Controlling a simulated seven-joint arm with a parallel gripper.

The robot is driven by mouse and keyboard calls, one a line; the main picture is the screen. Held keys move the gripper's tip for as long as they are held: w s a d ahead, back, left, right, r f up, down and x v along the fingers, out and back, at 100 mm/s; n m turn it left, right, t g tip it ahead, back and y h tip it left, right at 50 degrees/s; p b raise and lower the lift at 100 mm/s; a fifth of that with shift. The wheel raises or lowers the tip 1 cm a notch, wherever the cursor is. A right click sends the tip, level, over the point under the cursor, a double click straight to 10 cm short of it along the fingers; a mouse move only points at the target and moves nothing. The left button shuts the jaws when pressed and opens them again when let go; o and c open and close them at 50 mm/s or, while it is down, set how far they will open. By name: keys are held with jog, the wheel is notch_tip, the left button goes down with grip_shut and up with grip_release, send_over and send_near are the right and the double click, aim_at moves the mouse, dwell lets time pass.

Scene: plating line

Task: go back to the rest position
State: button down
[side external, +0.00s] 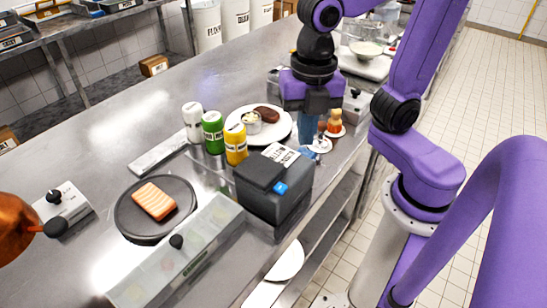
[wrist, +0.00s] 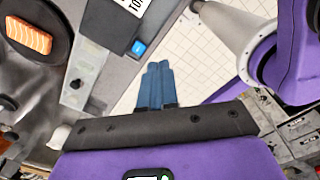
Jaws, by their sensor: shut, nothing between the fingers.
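My gripper (side external: 307,132) hangs pointing down over the right edge of the steel counter, just behind the dark grey box. In the wrist view its blue fingers (wrist: 155,86) are together with nothing between them. Beside it in the side view stands a white plate (side external: 282,133) with a brown patty (side external: 267,114) and a small cup (side external: 251,122). My gripper partly hides the small items close to it.
The dark grey box (side external: 262,195) stands close in front of my gripper. White, green (side external: 213,132) and yellow (side external: 236,145) bottles stand left of it. A salmon piece (side external: 154,201) lies on a round dark plate (side external: 181,226). Small topped dishes (side external: 335,130) stand right of my gripper.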

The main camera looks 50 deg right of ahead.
jog(key=s+d+f+m, duration=0.5)
jog(key=s+d+m, duration=0.1)
jog(key=m, duration=0.8)
jog(key=shift+f+m, duration=0.15)
jog(key=shift+m, duration=0.15)
jog(key=shift+d, duration=0.1)
dwell(0.7)
jog(key=c, duration=1.1)
grip_release()
jog(key=shift+w, duration=0.2)
jog(key=o, duration=1.1)
jog(key=shift+w+a+r+m, duration=0.3)
jog(key=shift+w+r+m, duration=0.2)
jog(key=shift+w, duration=0.1)
jog(key=shift+w+a+r+m, duration=0.25)
jog(key=shift+w+r+m, duration=0.15)
jog(key=shift+w+m, duration=0.15)
jog(key=shift+c, duration=0.2)
jog(key=shift+o, duration=0.2)
jog(key=w+a+r+m, duration=0.1)
jog(key=w+r+m, duration=0.8)
jog(key=w+m, duration=0.1)
jog(key=shift+w+a+r, duration=0.2)
jog(key=shift+w+r, duration=0.2)
jog(key=shift+w, duration=0.5)
notch_tip(320, 180, down, 10)
jog(key=shift+w+r, duration=0.25)
jog(key=shift+d+m, duration=0.1)
jog(key=shift+m, duration=0.15)
